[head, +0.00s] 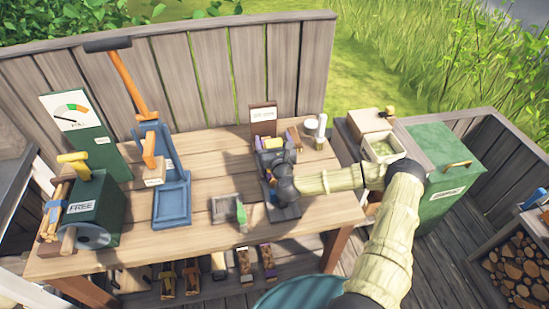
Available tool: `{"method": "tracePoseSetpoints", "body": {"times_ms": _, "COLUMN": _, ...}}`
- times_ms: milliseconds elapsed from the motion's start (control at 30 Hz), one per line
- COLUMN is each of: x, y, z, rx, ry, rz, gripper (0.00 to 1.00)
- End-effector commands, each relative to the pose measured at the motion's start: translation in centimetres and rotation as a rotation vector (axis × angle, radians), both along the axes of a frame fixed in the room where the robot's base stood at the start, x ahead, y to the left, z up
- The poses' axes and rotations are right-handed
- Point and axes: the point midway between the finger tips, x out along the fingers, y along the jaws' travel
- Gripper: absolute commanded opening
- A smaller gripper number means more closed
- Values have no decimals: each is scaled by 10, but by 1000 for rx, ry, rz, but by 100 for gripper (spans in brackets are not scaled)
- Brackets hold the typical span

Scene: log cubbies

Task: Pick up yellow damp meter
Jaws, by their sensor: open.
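A small yellow block (272,142), which may be the damp meter, shows just behind my gripper at the wooden holder on the right part of the workbench. My dark gripper (272,158) is at the end of my arm, over or right in front of that block. Its jaws are open, but the fingertips are small and partly hidden. I cannot tell whether they touch the block or surround it. The lower part of the block is hidden by the gripper.
A labelled wooden stand (262,122) rises behind the block. A white cup and bottle (320,130) are to the right. A blue stand (172,195), a small grey tray (228,208) and a green "FREE" machine (95,210) with a yellow handle stand left. The bench front (150,245) is clear.

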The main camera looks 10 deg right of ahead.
Motion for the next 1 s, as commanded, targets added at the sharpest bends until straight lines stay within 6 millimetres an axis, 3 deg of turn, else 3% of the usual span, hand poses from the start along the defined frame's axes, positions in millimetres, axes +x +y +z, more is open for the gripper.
{"method": "tracePoseSetpoints", "body": {"times_ms": 267, "x": 0, "y": 0, "z": 0, "rx": 0, "ry": 0, "rz": 0, "gripper": 82}}
{"method": "tracePoseSetpoints", "body": {"times_ms": 600, "x": 0, "y": 0, "z": 0, "rx": 0, "ry": 0, "rz": 0, "gripper": 15}}
{"method": "tracePoseSetpoints", "body": {"times_ms": 700, "x": 0, "y": 0, "z": 1, "rx": 0, "ry": -2, "rz": 0, "gripper": 0}}
{"method": "tracePoseSetpoints", "body": {"times_ms": 1000, "x": 0, "y": 0, "z": 8, "rx": -1, "ry": -4, "rz": 0, "gripper": 0}}
